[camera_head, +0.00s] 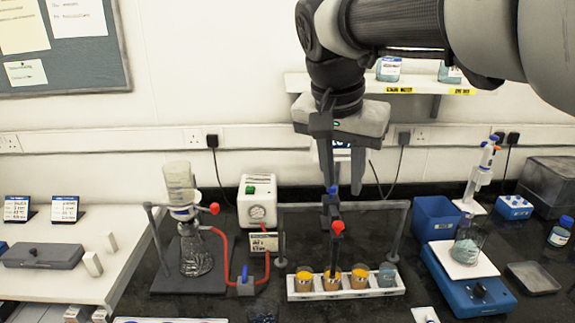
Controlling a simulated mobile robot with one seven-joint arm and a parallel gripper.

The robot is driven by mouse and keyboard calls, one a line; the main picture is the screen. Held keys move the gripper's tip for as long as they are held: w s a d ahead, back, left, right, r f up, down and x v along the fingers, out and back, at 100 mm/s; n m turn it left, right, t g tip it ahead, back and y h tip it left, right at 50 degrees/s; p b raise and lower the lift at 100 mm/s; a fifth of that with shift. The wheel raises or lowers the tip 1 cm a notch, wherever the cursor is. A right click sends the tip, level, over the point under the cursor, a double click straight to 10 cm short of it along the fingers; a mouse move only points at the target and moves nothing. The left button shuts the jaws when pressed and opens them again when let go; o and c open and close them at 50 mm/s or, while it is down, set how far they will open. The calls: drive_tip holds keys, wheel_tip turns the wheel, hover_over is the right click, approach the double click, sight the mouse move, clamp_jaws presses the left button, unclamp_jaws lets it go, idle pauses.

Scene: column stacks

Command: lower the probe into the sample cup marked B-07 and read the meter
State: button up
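My gripper (343,185) hangs from above at the middle, fingers pointing down with a pale gap between them. It looks open, and I see nothing held. Below and in front of it, a dark upright rod with a red knob (337,227), likely the probe, reaches down to a white rack (345,294). The rack holds several cups: an orange-topped cup at left (304,279), two more in the middle (333,280) (360,278), and a grey-blue one at right (387,275). The rod's lower end overlaps the middle cups; its depth is unclear. Cup marks are unreadable. A display behind my gripper, possibly the meter, is partly hidden.
At left are a flask stand (205,280) with red tubing and a white box (257,203) with a green button. At right are a blue balance (470,285), blue bin (435,217) and pipette stand (482,170).

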drive_tip(key=w+a+m+h+b, duration=0.1)
drive_tip(key=w+a+m, duration=0.15)
drive_tip(key=w, duration=0.25)
drive_tip(key=b, duration=0.2)
approach(338, 224)
drive_tip(key=x, duration=0.8)
drive_tip(key=shift+r, duration=0.1)
drive_tip(key=shift+c, duration=0.2)
clamp_jaws()
